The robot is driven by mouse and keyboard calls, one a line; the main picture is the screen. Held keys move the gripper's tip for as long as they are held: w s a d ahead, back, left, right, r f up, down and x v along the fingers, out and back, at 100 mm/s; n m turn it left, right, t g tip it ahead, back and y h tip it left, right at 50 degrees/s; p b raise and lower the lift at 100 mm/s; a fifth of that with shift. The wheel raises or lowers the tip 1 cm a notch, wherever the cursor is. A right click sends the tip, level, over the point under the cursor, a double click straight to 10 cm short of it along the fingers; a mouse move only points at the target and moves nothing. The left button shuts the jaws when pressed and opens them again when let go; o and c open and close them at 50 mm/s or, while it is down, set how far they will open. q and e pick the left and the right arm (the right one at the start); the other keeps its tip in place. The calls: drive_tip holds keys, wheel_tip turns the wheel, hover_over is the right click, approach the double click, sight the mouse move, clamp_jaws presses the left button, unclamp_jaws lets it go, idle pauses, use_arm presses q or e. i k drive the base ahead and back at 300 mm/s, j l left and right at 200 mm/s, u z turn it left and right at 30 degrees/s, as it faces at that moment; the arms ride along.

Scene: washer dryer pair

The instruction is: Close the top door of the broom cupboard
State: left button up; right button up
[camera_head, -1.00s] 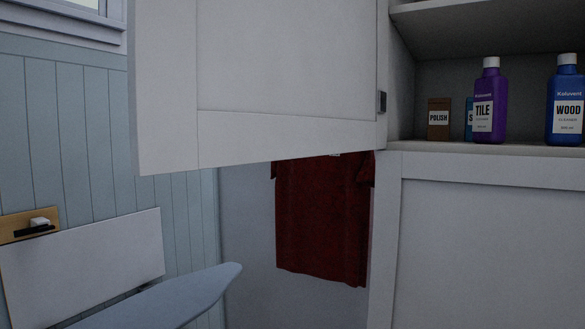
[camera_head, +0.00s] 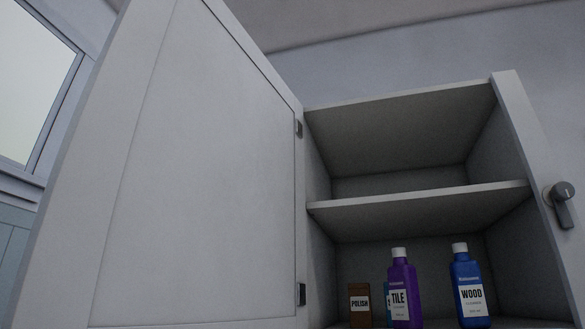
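The top door (camera_head: 205,170) of the broom cupboard is a pale panelled door standing wide open. It hangs on hinges at the cupboard's left side and fills the left half of the head view. The open cupboard (camera_head: 400,145) shows an upper shelf and a lower compartment. Neither of my grippers is in view.
A brown polish box (camera_head: 360,303), a purple tile cleaner bottle (camera_head: 403,290) and a blue wood cleaner bottle (camera_head: 468,288) stand in the lower compartment. A grey handle (camera_head: 560,204) is on the panel to the right. A window (camera_head: 38,75) is at the left.

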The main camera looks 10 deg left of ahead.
sight(174, 196)
drive_tip(key=j+z, duration=0.35)
drive_tip(key=j, duration=0.15)
drive_tip(key=k+j+z, duration=0.1)
drive_tip(key=j+z, duration=0.3)
drive_tip(key=k+j+z, duration=0.2)
drive_tip(key=j+z, duration=0.15)
drive_tip(key=j, duration=0.2)
drive_tip(key=k+j, duration=0.15)
drive_tip(key=j, duration=0.2)
drive_tip(key=k+j, duration=0.15)
drive_tip(key=j, duration=0.25)
drive_tip(key=k+j+z, duration=0.1)
drive_tip(key=j, duration=0.25)
